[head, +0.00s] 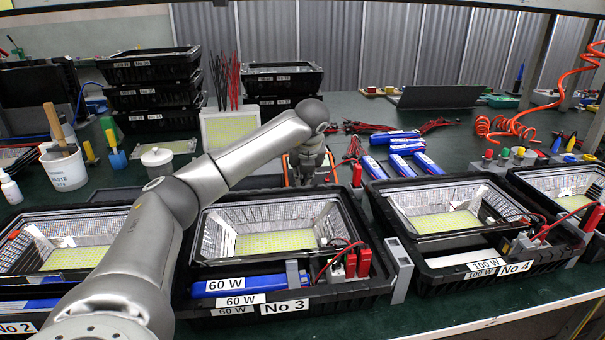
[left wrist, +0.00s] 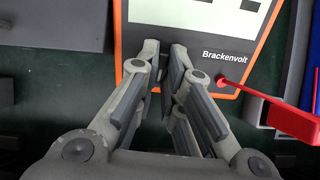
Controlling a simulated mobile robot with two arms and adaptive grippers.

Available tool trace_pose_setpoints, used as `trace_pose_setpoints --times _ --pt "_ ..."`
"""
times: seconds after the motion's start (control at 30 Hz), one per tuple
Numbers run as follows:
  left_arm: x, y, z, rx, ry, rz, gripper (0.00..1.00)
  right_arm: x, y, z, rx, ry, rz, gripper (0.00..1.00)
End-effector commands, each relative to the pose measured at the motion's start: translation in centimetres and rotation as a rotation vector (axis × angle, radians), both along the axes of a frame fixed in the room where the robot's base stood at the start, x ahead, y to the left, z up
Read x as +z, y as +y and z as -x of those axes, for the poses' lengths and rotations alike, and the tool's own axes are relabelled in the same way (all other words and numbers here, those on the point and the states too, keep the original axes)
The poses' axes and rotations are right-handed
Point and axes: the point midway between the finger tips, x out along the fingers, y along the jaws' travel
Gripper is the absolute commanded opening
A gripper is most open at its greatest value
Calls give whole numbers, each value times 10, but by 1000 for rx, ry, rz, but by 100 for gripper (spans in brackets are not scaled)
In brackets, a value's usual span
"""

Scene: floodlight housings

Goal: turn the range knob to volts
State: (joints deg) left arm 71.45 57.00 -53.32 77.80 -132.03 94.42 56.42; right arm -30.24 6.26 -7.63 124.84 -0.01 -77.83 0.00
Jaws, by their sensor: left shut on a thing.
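The multimeter (left wrist: 205,28), orange-edged with a white face and the name Brackenvolt, lies on the green bench behind housing No 3. Only the lower part of its display shows, at the top of the left wrist view. My left gripper (left wrist: 165,62) is over the meter's face, its fingers close together and shut on the range knob. The fingers hide the knob and its markings, so I cannot tell where it points. In the head view my left gripper (head: 308,165) reaches down onto the meter, which it mostly covers. My right gripper is not in view.
Blue battery packs (head: 400,160) lie right of the meter. A white-framed panel (head: 228,128) stands behind my arm.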

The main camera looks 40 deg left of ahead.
Motion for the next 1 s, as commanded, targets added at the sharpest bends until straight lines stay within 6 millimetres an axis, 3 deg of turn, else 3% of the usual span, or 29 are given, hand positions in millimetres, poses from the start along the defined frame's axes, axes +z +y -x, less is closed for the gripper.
trace_pose_setpoints --times 0.7,0.73,0.87,1.0 --pt "2 0 -1 74 -36 23 0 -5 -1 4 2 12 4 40" --pt "2 0 -1 73 -36 23 11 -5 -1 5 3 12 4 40" --pt "1 0 -1 73 -35 23 28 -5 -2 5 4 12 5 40" --pt "1 0 -1 73 -33 23 30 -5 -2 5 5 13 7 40"
